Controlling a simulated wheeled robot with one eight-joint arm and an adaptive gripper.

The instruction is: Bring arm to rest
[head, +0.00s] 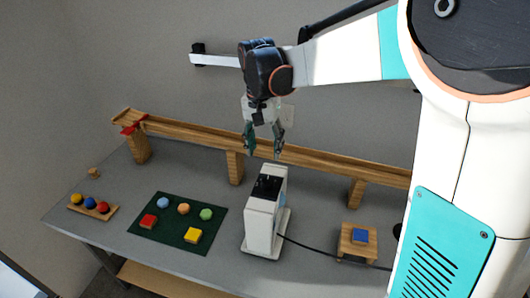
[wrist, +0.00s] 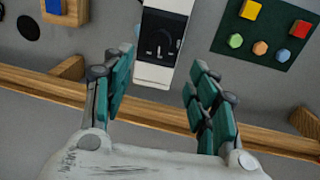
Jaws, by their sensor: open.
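My gripper (head: 264,148) hangs from my arm above the table, close over the wooden rail and just behind the white machine in the head view. Its teal fingers point down and are spread apart with nothing between them. In the wrist view my gripper (wrist: 160,95) shows both fingers open, with the white machine with a dark top (wrist: 162,35) beyond the fingertips. That machine (head: 265,212) stands upright on the table in the head view. I cannot tell whether a fingertip touches the rail.
A long wooden rail (head: 325,162) on posts runs along the back of the grey table (head: 325,205). A green mat (head: 167,236) bears several coloured pieces. A wooden tray (head: 108,213) with balls is at left; a wooden stand (head: 346,247) with a blue block (head: 360,236) is at right.

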